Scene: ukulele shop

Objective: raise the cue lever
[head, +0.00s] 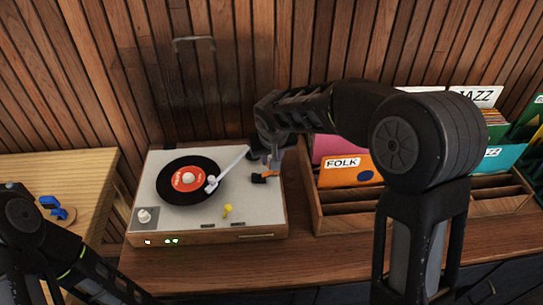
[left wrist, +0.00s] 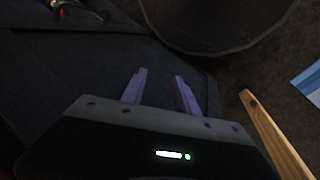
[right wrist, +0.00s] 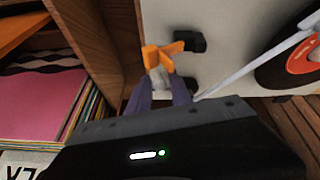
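The record player (head: 260,222) stands on the wooden counter with a black record (head: 172,167) with a red label on it. Its white tonearm (head: 232,163) reaches over the record; whether its tip touches is unclear. A small orange lever (head: 268,174) with a black end is at the deck's right side, taken as the cue lever. It also shows in the right wrist view (right wrist: 161,56), just beyond my right gripper (right wrist: 164,80). That gripper's purple fingers are apart, with a greyish piece between their tips; contact is unclear. My left gripper (left wrist: 160,78) is open and empty, away from the player.
A yellow knob (head: 227,210) and a white knob (head: 144,215) sit on the deck. A wooden record crate (head: 322,222) with coloured sleeves stands close at the right. A light wooden table (head: 82,165) with a blue object (head: 55,207) is at the left. The slatted wall rises behind.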

